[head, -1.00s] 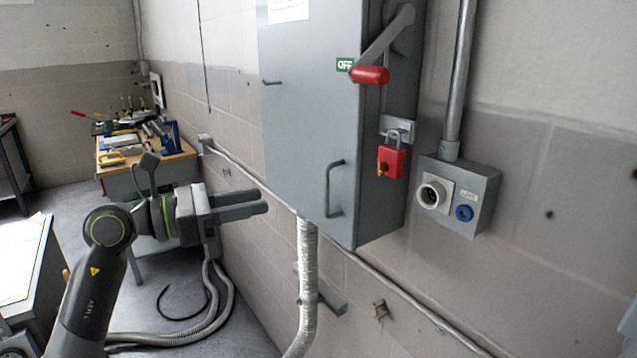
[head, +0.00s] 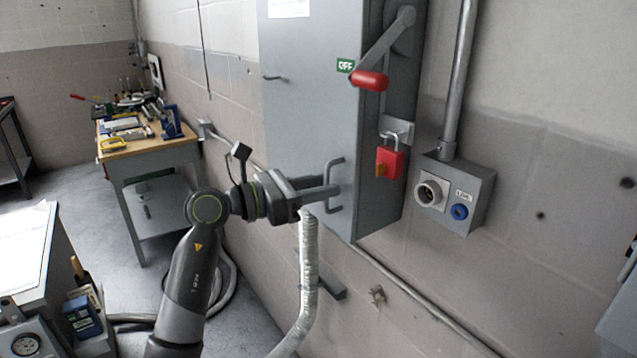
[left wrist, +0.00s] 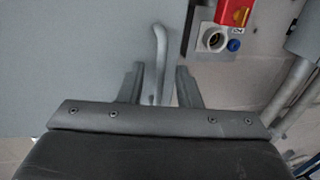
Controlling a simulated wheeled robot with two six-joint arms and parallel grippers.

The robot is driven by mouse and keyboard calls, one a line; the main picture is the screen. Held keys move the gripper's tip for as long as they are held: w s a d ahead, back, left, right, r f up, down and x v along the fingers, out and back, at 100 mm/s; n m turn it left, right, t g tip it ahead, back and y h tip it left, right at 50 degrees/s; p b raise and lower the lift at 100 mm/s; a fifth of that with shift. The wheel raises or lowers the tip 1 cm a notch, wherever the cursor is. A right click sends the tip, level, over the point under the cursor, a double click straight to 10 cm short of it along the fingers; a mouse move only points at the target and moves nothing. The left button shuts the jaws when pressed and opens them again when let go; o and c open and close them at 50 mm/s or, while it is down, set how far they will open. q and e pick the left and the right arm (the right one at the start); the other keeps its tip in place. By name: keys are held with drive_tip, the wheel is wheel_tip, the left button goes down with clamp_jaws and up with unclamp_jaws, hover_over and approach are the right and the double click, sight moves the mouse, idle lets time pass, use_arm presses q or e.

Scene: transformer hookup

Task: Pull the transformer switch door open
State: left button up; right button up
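The transformer switch door (head: 310,120) is the tall grey panel on the wall box, and it is shut. Its handle (head: 333,187) is a vertical grey bar near the door's lower right edge. My left gripper (head: 332,192) is at the handle in the head view. In the left wrist view the two fingers (left wrist: 158,85) stand apart, with the handle (left wrist: 160,62) showing between them. Whether a finger touches the bar cannot be told. A red lever grip (head: 370,80) sits beside the OFF sign. A red padlock (head: 389,162) hangs at the box's side. My right gripper does not show.
A grey socket box (head: 455,195) is on the wall right of the cabinet. A flexible metal conduit (head: 308,265) runs down below the cabinet. A workbench with tools (head: 150,146) stands at the back left, and a table with papers (head: 25,245) at the left.

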use_arm(q)
clamp_jaws()
drive_tip(key=shift+a, duration=0.1)
idle(0.3)
